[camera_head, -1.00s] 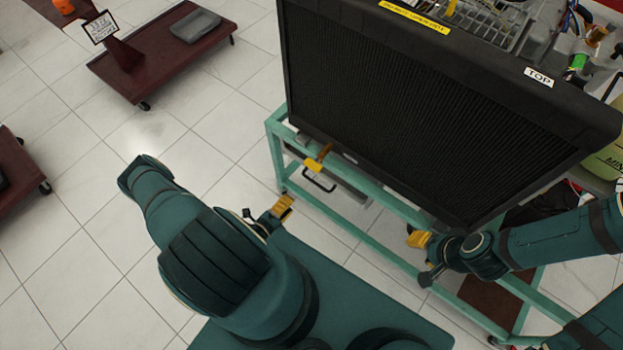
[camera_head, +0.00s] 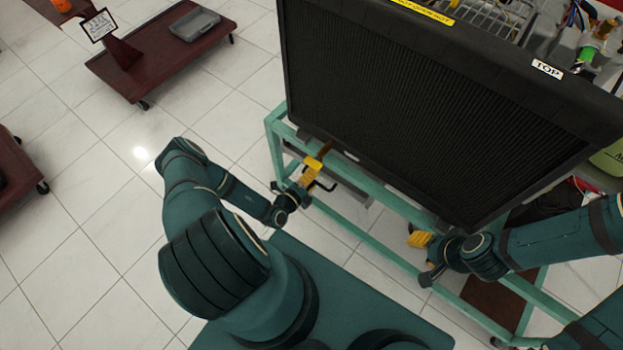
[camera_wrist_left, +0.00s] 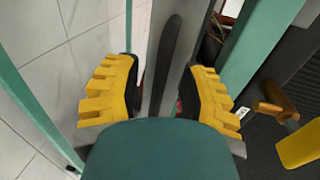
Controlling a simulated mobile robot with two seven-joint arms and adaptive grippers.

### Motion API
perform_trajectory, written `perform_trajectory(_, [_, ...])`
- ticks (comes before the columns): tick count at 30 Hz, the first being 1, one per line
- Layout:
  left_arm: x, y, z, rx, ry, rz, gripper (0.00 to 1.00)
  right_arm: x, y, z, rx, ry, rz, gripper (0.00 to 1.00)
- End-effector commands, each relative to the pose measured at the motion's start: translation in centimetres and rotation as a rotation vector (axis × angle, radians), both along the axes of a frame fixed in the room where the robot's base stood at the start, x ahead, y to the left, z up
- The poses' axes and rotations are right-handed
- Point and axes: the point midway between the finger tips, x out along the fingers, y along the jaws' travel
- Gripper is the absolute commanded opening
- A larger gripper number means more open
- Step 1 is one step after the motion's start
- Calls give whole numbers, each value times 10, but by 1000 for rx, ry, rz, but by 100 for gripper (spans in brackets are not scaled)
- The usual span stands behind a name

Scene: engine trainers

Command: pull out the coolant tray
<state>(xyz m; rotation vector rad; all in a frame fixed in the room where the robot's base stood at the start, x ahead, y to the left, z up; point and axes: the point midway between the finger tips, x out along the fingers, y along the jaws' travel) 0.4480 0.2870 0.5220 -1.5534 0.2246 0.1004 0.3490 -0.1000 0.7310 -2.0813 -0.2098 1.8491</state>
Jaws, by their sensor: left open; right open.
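The coolant tray (camera_head: 357,192) is a grey box with a black handle (camera_head: 329,186), low in the green frame below the radiator. In the left wrist view the handle (camera_wrist_left: 168,60) is a dark bar in front of the grey tray front (camera_wrist_left: 193,50). My left gripper (camera_head: 312,179) is open at the handle. In the left wrist view its yellow fingers (camera_wrist_left: 165,95) stand on either side of the bar, with gaps; the bar's lower end is hidden by the gripper body. My right gripper (camera_head: 413,240) is open and empty beside the frame, right of the tray.
A brass drain tap with a yellow lever (camera_head: 313,162) sits just above the tray, close to my left gripper; it also shows in the left wrist view (camera_wrist_left: 275,106). Green frame rails (camera_head: 375,195) surround the tray. The radiator (camera_head: 430,110) overhangs. Tiled floor (camera_head: 90,190) at left is clear.

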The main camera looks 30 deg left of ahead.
Motion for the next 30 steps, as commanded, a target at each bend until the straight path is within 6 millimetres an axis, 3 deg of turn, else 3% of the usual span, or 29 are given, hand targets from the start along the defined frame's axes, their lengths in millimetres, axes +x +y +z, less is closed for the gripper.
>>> perform_trajectory(8, [1,0,0,0,0,0,41,0,0,0,0,-1,0,47])
perform_trajectory(12, [1,0,0,0,0,1,0,0,0,0,0,-1,0,47])
perform_trajectory(22, [-7,1,0,0,2,2,0,0,0,1,0,0,0,47])
perform_trajectory(26, [-26,4,0,-1,3,5,0,0,0,3,0,1,0,47])
perform_trajectory(30, [-59,6,0,-2,4,6,0,-1,0,5,0,2,1,47])
